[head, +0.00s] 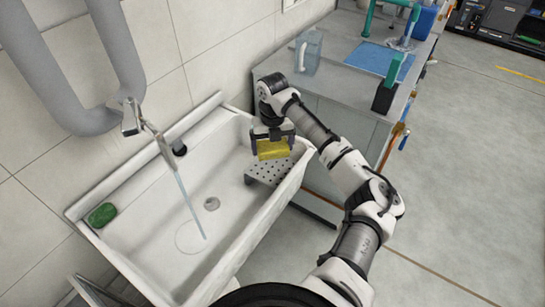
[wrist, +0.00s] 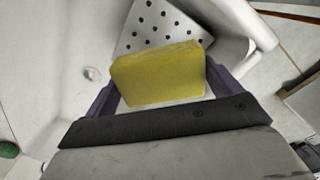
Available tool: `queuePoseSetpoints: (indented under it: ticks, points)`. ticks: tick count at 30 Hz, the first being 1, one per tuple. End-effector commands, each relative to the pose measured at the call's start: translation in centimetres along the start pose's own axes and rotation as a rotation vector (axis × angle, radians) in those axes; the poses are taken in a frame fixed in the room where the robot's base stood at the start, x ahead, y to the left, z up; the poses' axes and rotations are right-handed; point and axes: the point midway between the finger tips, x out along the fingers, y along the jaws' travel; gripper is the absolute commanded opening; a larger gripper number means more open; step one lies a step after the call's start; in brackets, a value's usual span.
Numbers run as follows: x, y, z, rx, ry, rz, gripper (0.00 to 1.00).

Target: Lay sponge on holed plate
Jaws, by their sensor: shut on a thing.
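The yellow sponge (head: 273,149) is held between the two fingers of my gripper (head: 271,146), above the right end of the white sink. In the wrist view the sponge (wrist: 160,75) sits between the dark fingers of my gripper (wrist: 158,88). The grey holed plate (head: 268,172) lies in the sink's right end, just below the sponge in the head view. In the wrist view the holed plate (wrist: 160,28) shows beyond the sponge, which hides part of it. The gap between sponge and plate is hard to judge.
The white sink (head: 150,235) surrounds the plate, with raised rims. A tap (head: 150,130) with running water stands at the left. A green object (head: 102,214) lies on the sink's left ledge. A counter (head: 335,100) with a clear jug (head: 308,50) stands behind my arm.

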Motion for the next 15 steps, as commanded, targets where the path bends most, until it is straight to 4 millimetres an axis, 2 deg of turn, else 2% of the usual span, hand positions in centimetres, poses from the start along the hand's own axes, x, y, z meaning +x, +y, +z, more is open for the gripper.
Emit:
queuePoseSetpoints:
  ticks: [3, 11, 15]
  points:
    - [1.7, 0.0, 0.0, -0.001, 0.000, 0.001, 0.72]
    - [3.8, 0.0, -0.1, 0.000, 0.002, 0.001, 0.72]
    - [5.9, 0.0, -0.1, 0.000, 0.002, 0.001, 0.72]
